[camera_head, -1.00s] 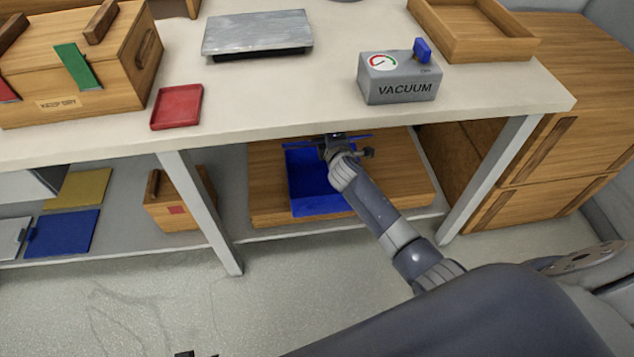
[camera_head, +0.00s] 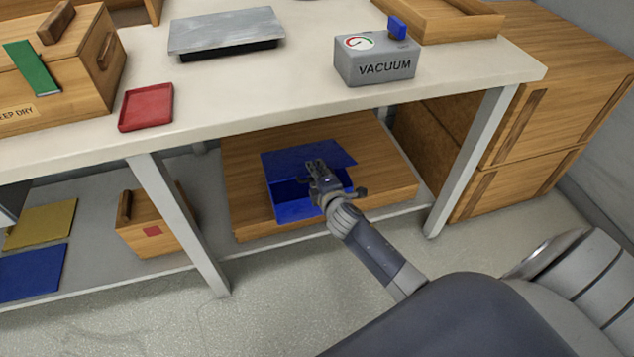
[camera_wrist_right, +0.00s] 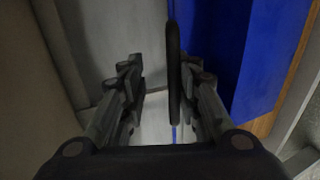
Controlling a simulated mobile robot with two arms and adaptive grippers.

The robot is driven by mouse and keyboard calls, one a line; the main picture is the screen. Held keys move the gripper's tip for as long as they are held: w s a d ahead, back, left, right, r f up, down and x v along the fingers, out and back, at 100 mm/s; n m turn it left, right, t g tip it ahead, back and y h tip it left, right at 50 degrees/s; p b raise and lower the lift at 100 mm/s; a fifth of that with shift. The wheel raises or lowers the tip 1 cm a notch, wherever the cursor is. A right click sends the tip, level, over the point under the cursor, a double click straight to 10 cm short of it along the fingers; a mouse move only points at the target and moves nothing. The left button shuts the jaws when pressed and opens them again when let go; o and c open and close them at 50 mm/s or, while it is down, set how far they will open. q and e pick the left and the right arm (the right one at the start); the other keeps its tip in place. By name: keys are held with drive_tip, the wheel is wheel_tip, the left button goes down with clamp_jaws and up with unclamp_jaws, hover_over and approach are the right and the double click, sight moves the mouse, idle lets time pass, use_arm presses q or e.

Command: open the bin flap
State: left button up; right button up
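The blue bin (camera_head: 295,211) sits on a wooden board on the low shelf under the bench. Its flap (camera_head: 285,160) shows as a broad blue panel at the back, with a dark gap between it and the bin front; its exact angle is unclear. My right gripper (camera_head: 317,166) is in front of the flap, over the bin's opening; contact is unclear. In the right wrist view, the right gripper's fingers (camera_wrist_right: 163,80) are apart, with a thin dark bar (camera_wrist_right: 173,75) between them and a blue surface (camera_wrist_right: 262,55) to the right. My left gripper is not in view.
The bench top (camera_head: 230,105) overhangs the shelf. Bench legs (camera_head: 180,225) and (camera_head: 474,160) flank the bin. A small wooden box (camera_head: 150,235) stands on the shelf to the left. The vacuum box (camera_head: 376,65) and red tray (camera_head: 146,107) are on the bench.

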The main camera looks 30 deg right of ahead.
drive_tip(key=shift+s+f, duration=0.15)
drive_tip(key=shift+f, duration=0.2)
drive_tip(key=shift+s+a+r, duration=0.1)
drive_tip(key=w+r+p+v, duration=0.1)
drive_tip(key=r+p+v, duration=0.1)
drive_tip(key=p+v, duration=0.6)
drive_tip(key=shift+r+v, duration=0.2)
drive_tip(key=shift+v, duration=1.9)
